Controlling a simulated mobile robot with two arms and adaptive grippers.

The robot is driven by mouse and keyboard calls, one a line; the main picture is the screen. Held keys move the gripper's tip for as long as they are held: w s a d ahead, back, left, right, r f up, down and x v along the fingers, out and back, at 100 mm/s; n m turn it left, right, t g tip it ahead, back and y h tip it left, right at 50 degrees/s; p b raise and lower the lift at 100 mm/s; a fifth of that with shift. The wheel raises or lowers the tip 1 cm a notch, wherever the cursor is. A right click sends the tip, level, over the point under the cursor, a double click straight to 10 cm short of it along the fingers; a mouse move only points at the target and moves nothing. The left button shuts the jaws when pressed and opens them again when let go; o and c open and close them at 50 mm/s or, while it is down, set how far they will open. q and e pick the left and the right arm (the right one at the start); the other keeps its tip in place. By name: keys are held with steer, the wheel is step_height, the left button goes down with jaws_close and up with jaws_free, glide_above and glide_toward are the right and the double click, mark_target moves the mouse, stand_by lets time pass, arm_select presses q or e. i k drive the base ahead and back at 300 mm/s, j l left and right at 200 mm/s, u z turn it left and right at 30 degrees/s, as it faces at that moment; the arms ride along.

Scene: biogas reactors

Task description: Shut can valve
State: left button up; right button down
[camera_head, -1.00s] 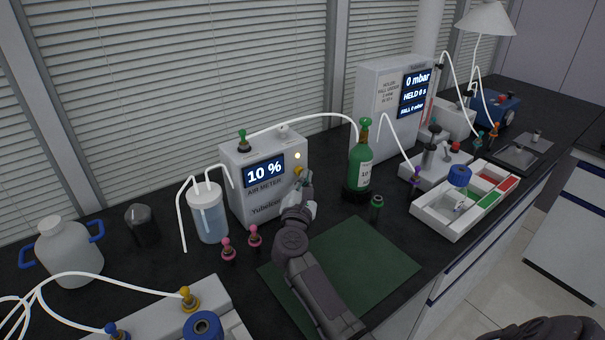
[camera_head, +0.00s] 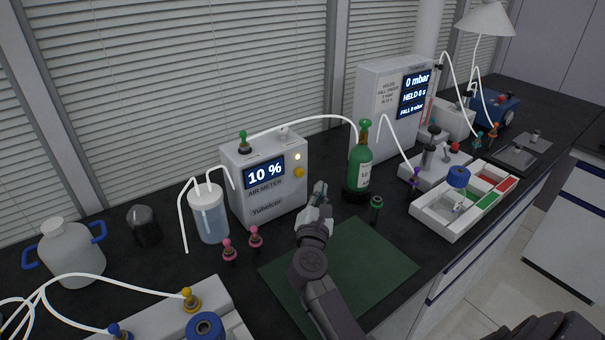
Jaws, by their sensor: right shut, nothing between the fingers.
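A green bottle-shaped can (camera_head: 361,171) with a pale label stands upright in a dark base in the middle of the counter. A green valve knob (camera_head: 364,125) sits on its neck, and a white hose meets it from the left. Whether the valve is open or shut I cannot tell. My right gripper (camera_head: 321,189) is shut and empty, in front of the air meter's right side and left of the can, apart from the can. My left gripper is not in view.
The air meter (camera_head: 249,200) reads 10 % and has a yellow knob (camera_head: 299,172). A small dark vial (camera_head: 376,209) stands right of my gripper. A green mat (camera_head: 387,262) lies in front. A pressure unit (camera_head: 370,99) stands behind the can, and a white tray (camera_head: 440,228) is to the right.

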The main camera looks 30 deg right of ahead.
mark_target(365, 124)
steer(key=z, duration=1.35)
